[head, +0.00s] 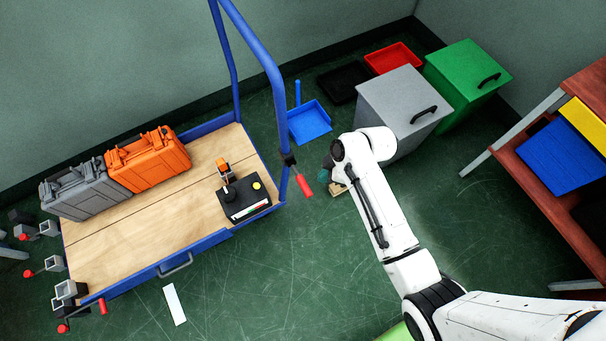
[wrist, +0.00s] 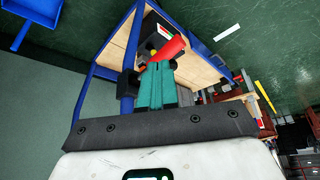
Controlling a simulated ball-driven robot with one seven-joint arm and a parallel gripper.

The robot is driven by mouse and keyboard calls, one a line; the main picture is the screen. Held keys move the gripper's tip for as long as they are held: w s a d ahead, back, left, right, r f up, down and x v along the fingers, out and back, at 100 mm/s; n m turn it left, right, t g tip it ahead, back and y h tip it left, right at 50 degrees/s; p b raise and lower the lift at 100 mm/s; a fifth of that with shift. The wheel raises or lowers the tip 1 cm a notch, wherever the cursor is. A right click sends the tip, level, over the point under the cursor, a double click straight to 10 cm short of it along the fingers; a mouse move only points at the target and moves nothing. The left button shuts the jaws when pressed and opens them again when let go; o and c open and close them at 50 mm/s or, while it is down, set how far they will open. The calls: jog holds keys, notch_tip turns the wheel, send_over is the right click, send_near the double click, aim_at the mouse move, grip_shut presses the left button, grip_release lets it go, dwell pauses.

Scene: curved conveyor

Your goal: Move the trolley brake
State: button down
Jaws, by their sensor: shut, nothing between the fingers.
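The blue trolley (head: 205,243) with a wooden deck stands on the left. A lever with a red handle (head: 303,186), which looks like the brake, sits on a black clamp (head: 289,160) on the trolley's blue upright. The handle slants down to the right. My gripper (head: 325,174) is just right of the handle, partly hidden by my wrist. In the wrist view, my gripper's teal fingers (wrist: 155,72) are shut and empty. The red handle (wrist: 170,46) shows right beyond the fingertips, and the clamp (wrist: 128,83) is to their left. I cannot tell whether they touch.
An orange case (head: 147,160), a grey case (head: 84,190) and a black device (head: 243,202) rest on the deck. Grey (head: 385,88) and green (head: 465,68) bins stand behind my arm. A blue dustpan (head: 310,122) lies behind the lever. Floor in front of the trolley is mostly clear.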

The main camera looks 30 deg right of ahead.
jog(key=v, duration=0.7)
jog(key=shift+p, duration=0.35)
jog(key=shift+r, duration=0.1)
jog(key=s+r+m+g+h, duration=0.1)
jog(key=s+r+m+h, duration=0.1)
jog(key=s+m, duration=0.3)
jog(key=s+d+r+m+g+h, duration=0.1)
jog(key=s+m, duration=0.5)
jog(key=s, duration=0.7)
notch_tip(320, 180, up, 2)
jog(key=shift+s+d+r+h, duration=0.2)
jog(key=shift+h, duration=0.5)
